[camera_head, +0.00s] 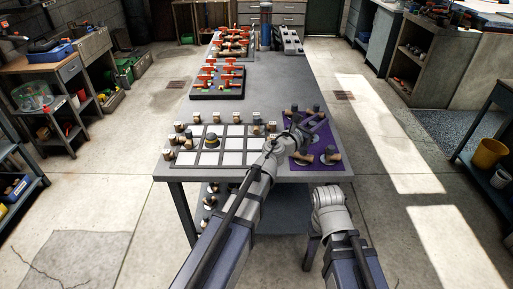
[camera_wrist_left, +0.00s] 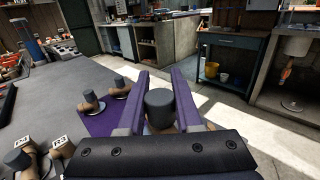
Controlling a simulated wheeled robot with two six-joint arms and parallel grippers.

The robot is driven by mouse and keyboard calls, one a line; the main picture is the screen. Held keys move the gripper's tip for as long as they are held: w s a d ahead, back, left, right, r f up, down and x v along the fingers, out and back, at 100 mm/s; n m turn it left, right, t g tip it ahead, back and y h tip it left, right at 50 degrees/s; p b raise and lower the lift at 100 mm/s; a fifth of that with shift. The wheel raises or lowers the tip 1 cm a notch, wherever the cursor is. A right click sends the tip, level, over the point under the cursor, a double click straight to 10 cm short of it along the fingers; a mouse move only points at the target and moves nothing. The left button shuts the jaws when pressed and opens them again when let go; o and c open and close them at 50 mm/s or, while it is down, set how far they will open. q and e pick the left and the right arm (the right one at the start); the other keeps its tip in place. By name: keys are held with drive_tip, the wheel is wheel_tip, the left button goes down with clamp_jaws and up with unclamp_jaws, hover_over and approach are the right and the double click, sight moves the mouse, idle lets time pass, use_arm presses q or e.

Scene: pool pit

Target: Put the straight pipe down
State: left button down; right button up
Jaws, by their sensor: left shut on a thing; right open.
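My left gripper (camera_head: 316,122) is over the purple mat (camera_head: 291,146) at the table's near right corner. In the left wrist view, its two purple-grey fingers (camera_wrist_left: 160,105) are shut on a pipe piece (camera_wrist_left: 159,108) with a dark grey round end and a tan part just visible below it. The rest of the held piece is hidden by the gripper. Several tan and grey pipe pieces lie on the mat, one at its near edge (camera_head: 303,158). My right arm is low in front of the table, and its fingers do not show.
A board with pale squares (camera_head: 208,157) lies left of the mat, with small marked pieces around it and a yellow-banded piece (camera_head: 212,140) on it. A dark tray of red-handled parts (camera_head: 217,84) stands farther back. The grey tabletop (camera_head: 285,85) behind the mat is clear.

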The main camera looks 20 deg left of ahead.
use_arm(q)
drive_tip(key=w+a+n+t+y, duration=0.1)
drive_tip(key=w+a+n+y, duration=0.15)
drive_tip(key=a, duration=0.85)
drive_tip(key=w+a+n+t+y, duration=0.15)
drive_tip(key=a+y, duration=0.25)
drive_tip(key=a, duration=0.6)
drive_tip(key=shift+g, duration=0.25)
drive_tip(key=f+b, duration=1)
drive_tip(key=shift+w+f, duration=0.15)
drive_tip(key=shift+w, duration=0.15)
drive_tip(key=c, duration=0.6)
unclamp_jaws()
drive_tip(key=shift+s+r, duration=0.1)
drive_tip(key=shift+r, duration=0.1)
drive_tip(key=s, duration=0.4)
drive_tip(key=s+a, duration=0.1)
drive_tip(key=s, duration=0.6)
drive_tip(key=shift+s+a, duration=0.25)
drive_tip(key=shift+s, duration=0.15)
